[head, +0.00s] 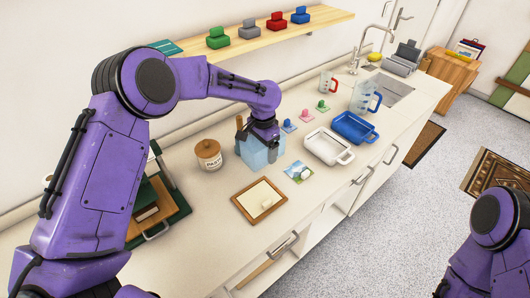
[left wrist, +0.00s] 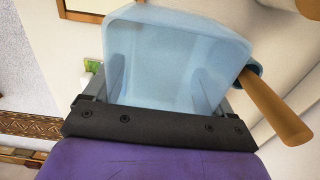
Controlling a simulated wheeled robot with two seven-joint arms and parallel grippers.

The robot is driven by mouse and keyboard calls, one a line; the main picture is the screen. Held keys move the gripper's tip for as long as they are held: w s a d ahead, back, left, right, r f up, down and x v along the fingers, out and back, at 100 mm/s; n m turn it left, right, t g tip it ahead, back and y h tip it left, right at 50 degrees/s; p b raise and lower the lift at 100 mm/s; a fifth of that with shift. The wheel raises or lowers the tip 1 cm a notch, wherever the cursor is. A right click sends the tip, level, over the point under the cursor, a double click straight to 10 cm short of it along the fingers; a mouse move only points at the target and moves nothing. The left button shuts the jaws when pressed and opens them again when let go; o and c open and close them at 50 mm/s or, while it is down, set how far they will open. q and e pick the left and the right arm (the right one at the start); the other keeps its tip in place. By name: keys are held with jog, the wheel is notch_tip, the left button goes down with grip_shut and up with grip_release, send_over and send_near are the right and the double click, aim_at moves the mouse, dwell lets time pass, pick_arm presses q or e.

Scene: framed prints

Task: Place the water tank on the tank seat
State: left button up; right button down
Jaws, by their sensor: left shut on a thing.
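My left gripper (head: 266,139) is over the counter and shut on a light blue, see-through open tank (head: 258,157). In the left wrist view the tank (left wrist: 178,60) fills the space between the fingers of my gripper (left wrist: 172,88). In the head view the gripper partly covers the tank, and I cannot tell if its base touches the counter. A wooden handle (left wrist: 275,106) with a blue part at its end shows beside the tank. I cannot make out a tank seat with certainty. My right arm shows at the lower right; its fingertips are out of view.
A lidded jar (head: 209,155) stands left of the tank. A wooden frame (head: 259,200) and a small picture card (head: 298,172) lie in front. A white tray (head: 326,146), a blue tray (head: 354,128) and measuring jugs (head: 364,97) are to the right. A dark green item (head: 158,208) is at left.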

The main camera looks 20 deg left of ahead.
pick_arm(q)
jog(key=shift+w+f, duration=1.05)
jog(key=shift+f, duration=0.15)
jog(key=shift+w+f+p, duration=0.1)
jog(key=shift+f+p, duration=0.45)
jog(key=shift+f, duration=1.1)
jog(key=o, duration=0.9)
